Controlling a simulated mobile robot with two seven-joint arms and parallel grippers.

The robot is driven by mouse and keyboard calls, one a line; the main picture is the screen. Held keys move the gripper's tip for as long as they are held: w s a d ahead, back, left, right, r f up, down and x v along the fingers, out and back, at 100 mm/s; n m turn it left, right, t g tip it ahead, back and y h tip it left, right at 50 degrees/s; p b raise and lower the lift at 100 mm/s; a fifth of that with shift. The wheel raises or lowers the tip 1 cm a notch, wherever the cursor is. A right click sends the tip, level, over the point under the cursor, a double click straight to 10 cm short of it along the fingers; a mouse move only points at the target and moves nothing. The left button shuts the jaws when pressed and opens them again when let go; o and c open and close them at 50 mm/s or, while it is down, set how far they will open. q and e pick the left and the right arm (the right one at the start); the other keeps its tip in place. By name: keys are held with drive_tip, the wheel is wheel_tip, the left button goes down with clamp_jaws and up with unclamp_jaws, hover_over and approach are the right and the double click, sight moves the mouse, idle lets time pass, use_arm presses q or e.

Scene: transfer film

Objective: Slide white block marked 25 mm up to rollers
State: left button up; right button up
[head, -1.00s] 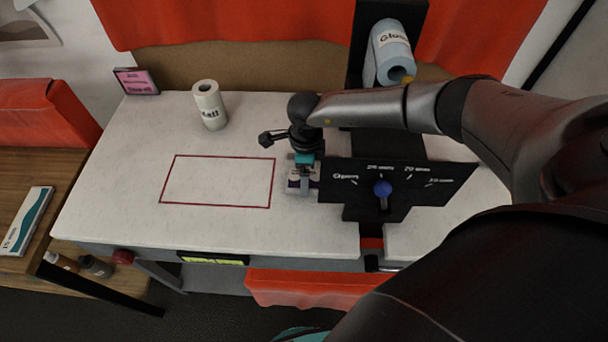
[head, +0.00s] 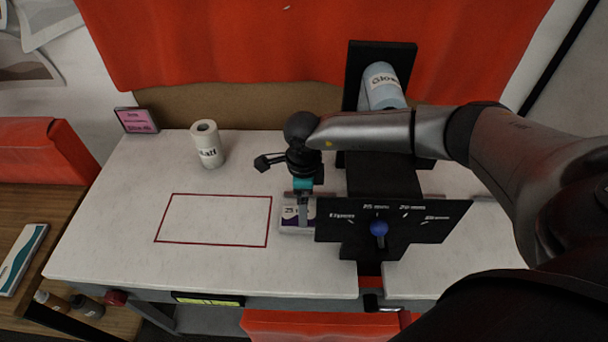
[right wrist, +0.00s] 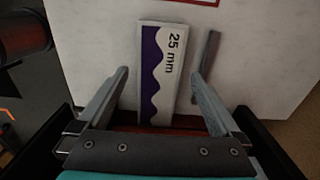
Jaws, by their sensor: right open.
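The white block marked 25 mm (right wrist: 160,70), with a purple wavy band, lies flat on the white table. In the head view the block (head: 292,224) sits just left of the black dial panel, which may hide its right end. My right gripper (head: 304,212) is over it. In the right wrist view my right gripper (right wrist: 160,85) is open, one finger on each side of the block, with visible gaps. A dark red strip (right wrist: 185,122) lies at the block's near end; I cannot tell whether it is a roller or whether they touch. My left gripper is not in view.
The black dial panel (head: 430,215) has a blue knob (head: 379,228) pointing up near the 25 mm mark. A grey bar (right wrist: 207,65) lies beside the block. A white roll (head: 207,145) stands at the back. The red outlined rectangle (head: 213,220) is empty.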

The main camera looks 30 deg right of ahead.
wheel_tip(320, 180, up, 11)
drive_tip(key=shift+f, duration=0.15)
drive_tip(key=shift+f, duration=0.1)
idle(0.5)
